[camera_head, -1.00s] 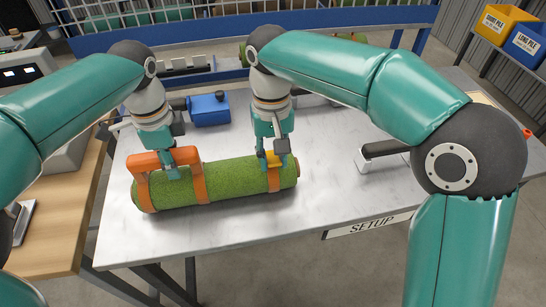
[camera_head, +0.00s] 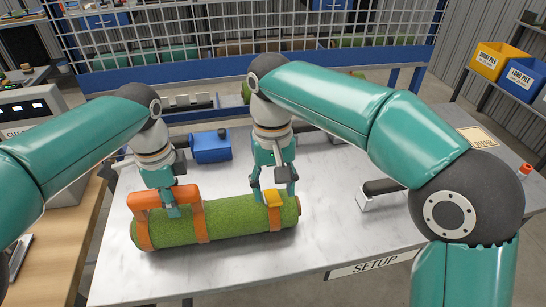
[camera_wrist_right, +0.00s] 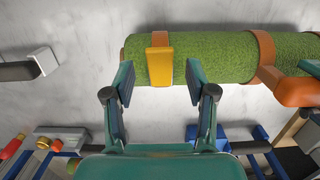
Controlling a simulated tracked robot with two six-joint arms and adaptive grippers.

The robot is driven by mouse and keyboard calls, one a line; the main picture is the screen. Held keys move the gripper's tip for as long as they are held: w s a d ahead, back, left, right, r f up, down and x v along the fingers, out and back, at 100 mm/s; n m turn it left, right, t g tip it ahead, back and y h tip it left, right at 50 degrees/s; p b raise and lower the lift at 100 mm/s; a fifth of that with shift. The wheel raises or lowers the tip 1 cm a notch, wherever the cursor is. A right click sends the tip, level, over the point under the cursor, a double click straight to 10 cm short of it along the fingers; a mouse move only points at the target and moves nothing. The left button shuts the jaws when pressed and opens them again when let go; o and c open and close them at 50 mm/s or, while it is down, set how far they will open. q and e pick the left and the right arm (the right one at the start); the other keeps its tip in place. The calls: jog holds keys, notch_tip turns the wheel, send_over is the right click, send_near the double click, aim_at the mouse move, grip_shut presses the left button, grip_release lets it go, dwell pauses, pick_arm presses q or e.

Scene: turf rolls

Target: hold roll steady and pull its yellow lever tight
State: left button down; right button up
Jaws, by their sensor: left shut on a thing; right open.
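A green turf roll (camera_head: 228,220) lies on the table, with orange straps around it and an orange handle (camera_head: 160,197) at its left end. My left gripper (camera_head: 171,209) is shut on the orange handle. A yellow lever (camera_head: 273,197) sits on the right strap. My right gripper (camera_head: 272,192) is open above that end of the roll. In the right wrist view its two fingers (camera_wrist_right: 159,90) are apart, with the yellow lever (camera_wrist_right: 159,67) between and just beyond them; I see no contact.
A blue box-like device (camera_head: 210,146) stands behind the roll. A dark-handled tool on a white block (camera_head: 378,190) is to the right. The SETUP label (camera_head: 370,262) marks the table's front edge. The table between roll and edge is clear.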

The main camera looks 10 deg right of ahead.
aim_at(273, 196)
notch_tip(273, 196, up, 9)
jog(key=w, duration=0.1)
jog(key=shift+r, duration=0.15)
dwell(0.4)
pick_arm(q)
jog(key=c, duration=0.7)
grip_release()
